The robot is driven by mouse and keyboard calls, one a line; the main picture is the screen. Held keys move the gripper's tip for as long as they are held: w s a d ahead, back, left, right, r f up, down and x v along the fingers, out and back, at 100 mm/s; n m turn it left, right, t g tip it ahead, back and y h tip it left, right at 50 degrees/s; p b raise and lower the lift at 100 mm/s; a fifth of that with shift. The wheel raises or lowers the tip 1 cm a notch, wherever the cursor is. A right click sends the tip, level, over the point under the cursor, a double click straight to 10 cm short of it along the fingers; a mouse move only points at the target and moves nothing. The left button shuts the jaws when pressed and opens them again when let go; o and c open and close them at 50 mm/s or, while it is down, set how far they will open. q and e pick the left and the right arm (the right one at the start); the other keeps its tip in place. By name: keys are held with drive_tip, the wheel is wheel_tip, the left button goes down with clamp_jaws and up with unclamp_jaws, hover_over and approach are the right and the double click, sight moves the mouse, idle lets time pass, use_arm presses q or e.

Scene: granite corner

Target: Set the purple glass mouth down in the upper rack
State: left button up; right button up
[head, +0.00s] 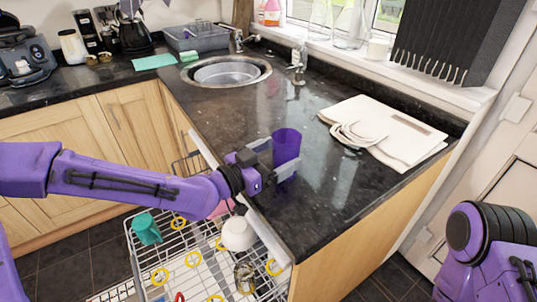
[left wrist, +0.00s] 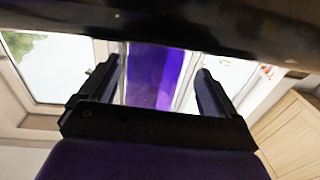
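The purple glass (head: 286,146) stands upright on the dark granite counter, near its front edge. My left gripper (head: 284,165) reaches in from the left over the edge, level, with its fingers on either side of the glass. In the left wrist view the purple glass (left wrist: 155,75) shows between the two fingers (left wrist: 157,88), with a gap on each side. The upper rack (head: 190,262) is pulled out below the counter; it holds a teal cup (head: 146,229), a white cup (head: 238,233) and a dark-framed glass item (head: 245,277). My right gripper is out of view.
Several yellow rings (head: 193,260) lie in the rack. The sink (head: 228,74) and tap (head: 299,62) are behind. The counter around the glass is clear.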

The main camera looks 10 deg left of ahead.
use_arm(q)
drive_tip(key=shift+s+a+r, duration=0.1)
drive_tip(key=shift+a, duration=0.1)
drive_tip(key=shift+s+r+p, duration=0.1)
drive_tip(key=shift+r+p, duration=0.2)
drive_tip(key=p+v, duration=0.1)
drive_tip(key=v, duration=0.1)
drive_tip(key=p+v, duration=0.2)
drive_tip(key=r+p+v, duration=0.1)
drive_tip(key=v, duration=0.2)
drive_tip(key=shift+a+p, duration=0.15)
drive_tip(key=shift+p, duration=0.2)
drive_tip(key=s+a+f+n+g+y+p, duration=0.25)
drive_tip(key=s+f+n, duration=0.35)
drive_tip(key=f, duration=0.5)
drive_tip(key=s+a+f+n+g+y+p, duration=0.2)
drive_tip(key=s+f+n+g+y+p, duration=0.2)
drive_tip(key=s+f, duration=0.5)
drive_tip(key=s+a+f+n+g+y, duration=0.4)
drive_tip(key=s+a+f+y, duration=0.4)
drive_tip(key=s+a, duration=0.3)
drive_tip(key=shift+a+f+n, duration=0.4)
drive_tip(key=shift+a+f, duration=0.25)
drive_tip(key=shift+f, duration=0.05)
